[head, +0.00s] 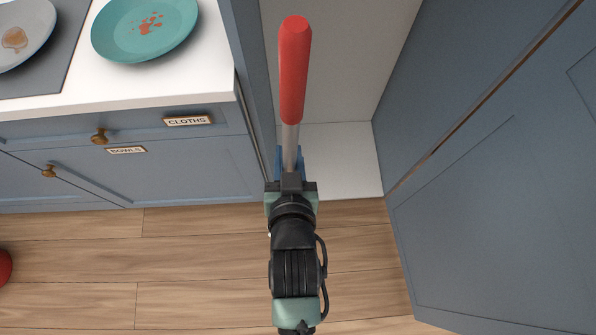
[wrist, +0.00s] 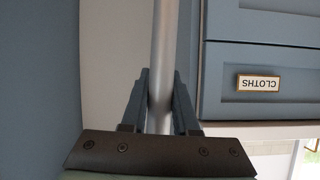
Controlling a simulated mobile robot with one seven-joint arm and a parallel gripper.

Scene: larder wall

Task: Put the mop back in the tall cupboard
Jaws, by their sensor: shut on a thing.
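The mop shows as a red grip (head: 294,70) on a grey metal shaft (head: 290,140) in the head view. My gripper (wrist: 160,95) is shut on the shaft, which runs between its two dark fingers in the wrist view. The mop's lower end is hidden behind my gripper and arm. The tall cupboard stands open, with a pale inside and a white floor (head: 345,160). The mop is at the left part of its opening. Its blue door (head: 490,190) is swung open on the right. I cannot tell whether the mop touches the cupboard floor.
A white counter (head: 160,95) is at the left, with a teal plate (head: 145,28) and a stained pale plate (head: 20,35). Below are a drawer labelled CLOTHS (head: 188,121) and a door labelled BOWLS (head: 126,150). A red object (head: 4,267) sits at the left edge. The wooden floor is otherwise clear.

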